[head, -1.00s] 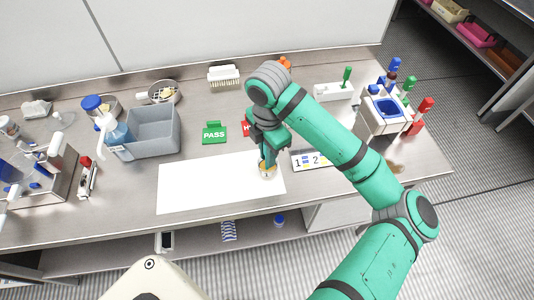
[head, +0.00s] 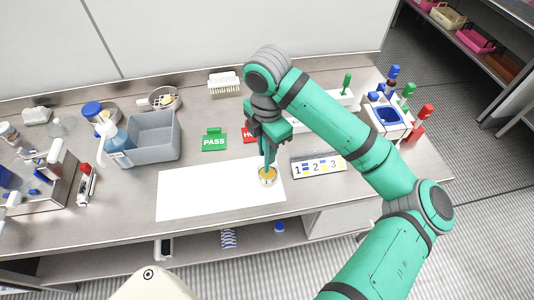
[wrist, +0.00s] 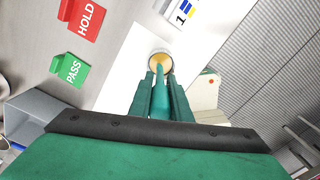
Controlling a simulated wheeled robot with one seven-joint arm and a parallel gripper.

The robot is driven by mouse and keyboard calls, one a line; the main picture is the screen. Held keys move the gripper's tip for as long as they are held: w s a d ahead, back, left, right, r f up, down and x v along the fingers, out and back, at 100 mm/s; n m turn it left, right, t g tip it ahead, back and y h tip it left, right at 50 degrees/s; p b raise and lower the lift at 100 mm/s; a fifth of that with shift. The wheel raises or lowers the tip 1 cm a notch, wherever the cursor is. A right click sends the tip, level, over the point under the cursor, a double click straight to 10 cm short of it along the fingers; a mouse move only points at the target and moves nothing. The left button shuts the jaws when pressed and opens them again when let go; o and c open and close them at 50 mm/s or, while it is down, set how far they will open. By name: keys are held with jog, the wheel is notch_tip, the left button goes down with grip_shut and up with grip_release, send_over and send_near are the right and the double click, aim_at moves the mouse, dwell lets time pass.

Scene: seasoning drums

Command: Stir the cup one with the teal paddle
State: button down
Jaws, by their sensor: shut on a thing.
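A small round cup (head: 267,181) with yellow-orange contents stands on the white sheet near its right end. It also shows in the wrist view (wrist: 152,56). My gripper (head: 269,142) is above the cup, shut on the slim teal paddle (head: 267,162), which points down. In the wrist view the paddle (wrist: 159,78) runs from between the fingers to the cup's mouth. Its lower end overlaps the yellow contents; how deep it reaches I cannot tell. My fingers hide the paddle's upper part.
A strip numbered 1, 2, 3 (head: 319,168) lies right of the cup. Green PASS (head: 214,141) and red HOLD (head: 249,135) signs stand behind the sheet. A grey bin (head: 150,154) stands left. The white sheet (head: 205,190) left of the cup is bare.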

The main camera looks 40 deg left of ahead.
jog(key=shift+w+d+r, duration=0.1)
jog(key=shift+d+r, duration=0.05)
jog(key=shift+r, duration=2.95)
jog(key=shift+a, duration=0.2)
jog(key=shift+d, duration=0.1)
